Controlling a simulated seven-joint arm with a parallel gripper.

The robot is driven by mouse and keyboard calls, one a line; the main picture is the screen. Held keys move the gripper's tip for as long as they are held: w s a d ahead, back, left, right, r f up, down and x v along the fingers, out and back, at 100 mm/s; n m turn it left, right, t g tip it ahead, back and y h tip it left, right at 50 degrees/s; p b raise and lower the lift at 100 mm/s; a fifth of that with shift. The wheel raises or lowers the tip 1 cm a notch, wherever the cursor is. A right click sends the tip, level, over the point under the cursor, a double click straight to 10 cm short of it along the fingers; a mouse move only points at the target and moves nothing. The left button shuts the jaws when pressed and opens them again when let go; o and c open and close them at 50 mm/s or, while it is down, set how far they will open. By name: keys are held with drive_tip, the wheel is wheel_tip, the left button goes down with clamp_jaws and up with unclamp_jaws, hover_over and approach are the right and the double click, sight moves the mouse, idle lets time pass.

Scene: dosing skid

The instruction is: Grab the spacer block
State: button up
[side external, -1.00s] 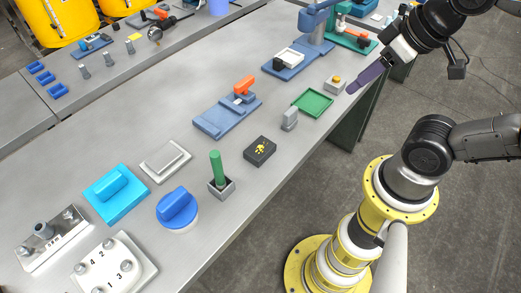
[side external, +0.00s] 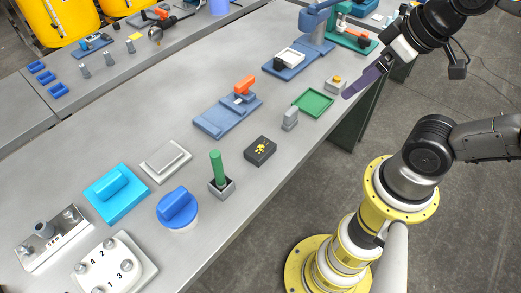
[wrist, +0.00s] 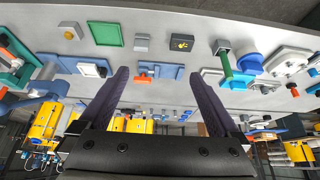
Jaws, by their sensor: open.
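The likely spacer block is a small grey upright block (side external: 290,118) on the bench near its front edge, between a green tray and a black box. In the wrist view the grey block (wrist: 142,42) shows above the gap between my fingers, nearer the left finger. My gripper (side external: 348,94) has dark purple fingers and is up and to the right of the block in the side view, clear of it. In the wrist view my gripper (wrist: 157,77) is open, with nothing between the fingers.
Close to the block are the green tray (side external: 328,107), a black box with a yellow mark (side external: 260,151) and a blue fixture with an orange handle (side external: 213,122). A green post in a grey socket (side external: 217,168) and a blue knob (side external: 176,208) stand farther left.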

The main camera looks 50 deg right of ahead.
drive_tip(key=n+g, duration=0.6)
drive_tip(key=n, duration=1.2)
hover_over(260, 148)
wheel_tip(260, 148, down, 15)
drive_tip(key=f, duration=0.6)
drive_tip(key=shift+s+f, duration=0.2)
drive_tip(key=shift+f, duration=0.2)
drive_tip(key=shift+w+f, duration=0.2)
drive_tip(key=shift+f, duration=2.85)
